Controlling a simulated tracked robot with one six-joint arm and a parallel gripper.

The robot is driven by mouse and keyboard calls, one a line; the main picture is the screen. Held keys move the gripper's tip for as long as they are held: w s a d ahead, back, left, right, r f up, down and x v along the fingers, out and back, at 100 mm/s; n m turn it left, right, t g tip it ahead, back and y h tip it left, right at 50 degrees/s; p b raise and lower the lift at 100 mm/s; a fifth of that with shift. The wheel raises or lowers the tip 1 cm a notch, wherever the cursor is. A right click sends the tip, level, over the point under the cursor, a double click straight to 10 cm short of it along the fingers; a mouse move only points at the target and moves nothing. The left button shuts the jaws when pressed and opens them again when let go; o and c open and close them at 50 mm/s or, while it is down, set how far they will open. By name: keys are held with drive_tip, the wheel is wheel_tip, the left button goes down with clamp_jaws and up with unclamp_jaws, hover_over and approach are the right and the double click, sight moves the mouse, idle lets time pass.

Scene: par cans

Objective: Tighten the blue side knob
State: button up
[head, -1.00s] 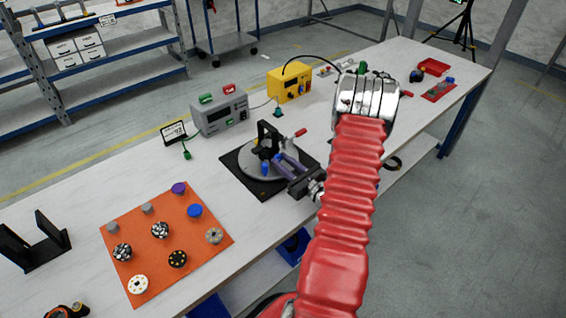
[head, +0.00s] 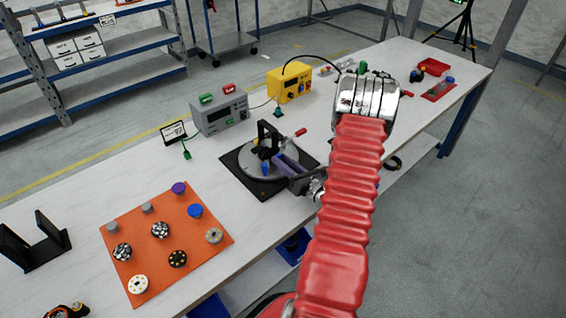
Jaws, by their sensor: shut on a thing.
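A fixture with a grey round plate (head: 254,172) and a black upright bracket (head: 268,134) stands on a black base (head: 238,161) on the bench. The blue side knob (head: 265,169) shows low at the front of the fixture, at the tips of my gripper (head: 273,164). My gripper reaches in from the right, and its jaws are shut on the knob. The fingers and wrist hide part of the fixture's right side. A red-tipped handle (head: 299,132) sticks out to the right of the bracket.
An orange mat (head: 191,236) with several knobs and caps lies at front left, beside a black stand (head: 36,243). A grey box (head: 220,110) and a yellow box (head: 289,88) stand behind the fixture. Bare bench lies between mat and fixture.

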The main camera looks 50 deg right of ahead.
drive_tip(key=shift+m, duration=0.4)
drive_tip(key=o, duration=1.1)
drive_tip(key=s, duration=0.4)
drive_tip(key=s+a, duration=0.1)
drive_tip(key=s, duration=0.8)
drive_tip(key=shift+s+a, duration=0.3)
drive_tip(key=shift+s, duration=0.05)
